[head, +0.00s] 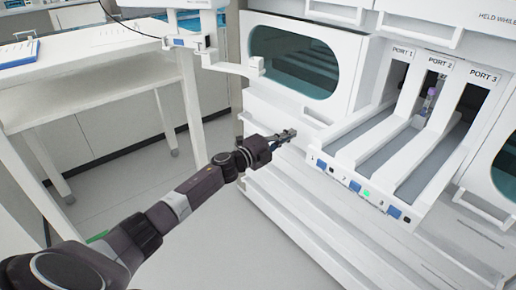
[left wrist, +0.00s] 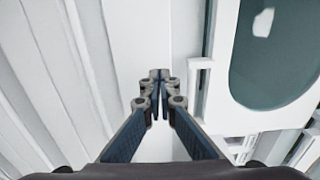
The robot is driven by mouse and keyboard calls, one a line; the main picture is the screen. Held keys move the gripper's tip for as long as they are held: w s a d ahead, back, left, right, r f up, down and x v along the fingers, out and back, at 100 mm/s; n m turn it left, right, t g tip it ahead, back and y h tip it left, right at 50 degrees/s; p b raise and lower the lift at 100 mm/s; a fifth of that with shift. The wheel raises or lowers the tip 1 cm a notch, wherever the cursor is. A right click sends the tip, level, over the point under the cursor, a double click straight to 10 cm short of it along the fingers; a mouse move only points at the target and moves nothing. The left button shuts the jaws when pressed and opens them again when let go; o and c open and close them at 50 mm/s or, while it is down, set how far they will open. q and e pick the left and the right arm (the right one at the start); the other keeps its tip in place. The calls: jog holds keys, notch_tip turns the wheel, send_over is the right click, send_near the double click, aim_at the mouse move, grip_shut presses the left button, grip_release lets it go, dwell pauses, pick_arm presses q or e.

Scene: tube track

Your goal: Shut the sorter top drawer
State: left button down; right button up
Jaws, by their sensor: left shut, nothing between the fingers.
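The sorter is a large white machine (head: 262,92) filling the right side of the head view. A white front panel with a dark teal oval window (head: 293,60) stands left of the ports, with a small handle (head: 316,114) below the window. I cannot tell for sure which front is the top drawer or how far out it is. My left gripper (head: 290,134) is shut and empty, close to the machine's front, left of the lanes. In the left wrist view its fingertips (left wrist: 160,76) point at a white surface, beside a white bar handle (left wrist: 197,90). Contact cannot be told.
Three lanes (head: 388,150) under PORT 1, 2 and 3 jut out at the right, with blue and green lit buttons along their front. A purple-capped tube (head: 430,97) stands in PORT 2. A white bench (head: 100,55) is at the left. Open floor (head: 195,235) lies between.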

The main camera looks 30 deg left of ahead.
pick_arm(q)
jog(key=p+v, duration=0.1)
jog(key=v, duration=0.8)
jog(key=shift+s+a, duration=0.15)
jog(key=shift+s, duration=0.15)
pick_arm(e)
jog(key=shift+s+x, duration=0.2)
jog(key=shift+x, duration=1.2)
jog(key=shift+s+x, duration=0.2)
jog(key=shift+x, duration=1.2)
